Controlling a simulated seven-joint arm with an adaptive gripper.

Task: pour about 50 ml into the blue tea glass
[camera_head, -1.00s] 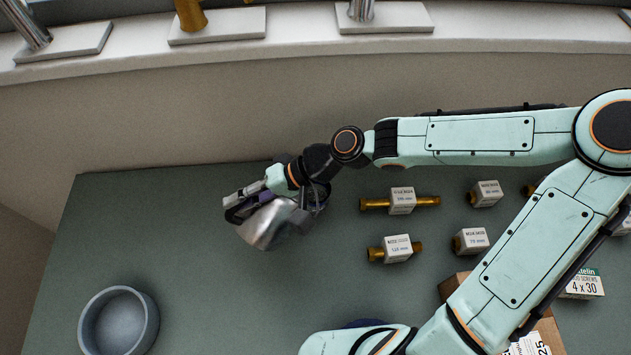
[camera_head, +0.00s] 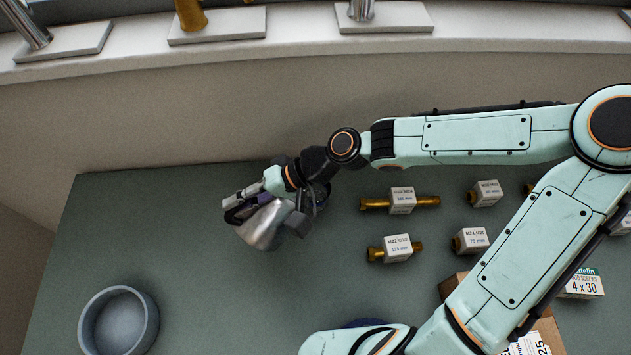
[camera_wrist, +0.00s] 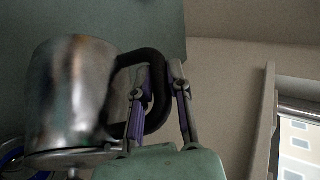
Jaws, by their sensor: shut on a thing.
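A shiny metal pitcher (camera_head: 262,228) with a black handle (camera_wrist: 158,112) hangs in my gripper (camera_head: 238,207) above the left part of the bench. In the wrist view, the fingers of my gripper (camera_wrist: 162,88) are shut on the handle, and the pitcher body (camera_wrist: 70,95) is to the left of them. The pitcher looks tilted in the head view; its contents are hidden. A dark blue thing (camera_head: 362,323) shows only in part behind my arm at the bottom of the head view. I cannot tell whether it is the blue tea glass. No stream of liquid shows.
A grey-blue round bowl (camera_head: 152,325) stands at the bench's lower left. Brass fittings with white label blocks (camera_head: 402,200) lie right of my gripper. A screw box (camera_head: 583,285) and a cardboard box (camera_head: 455,287) are at lower right. The bench (camera_head: 210,300) is clear between bowl and fittings.

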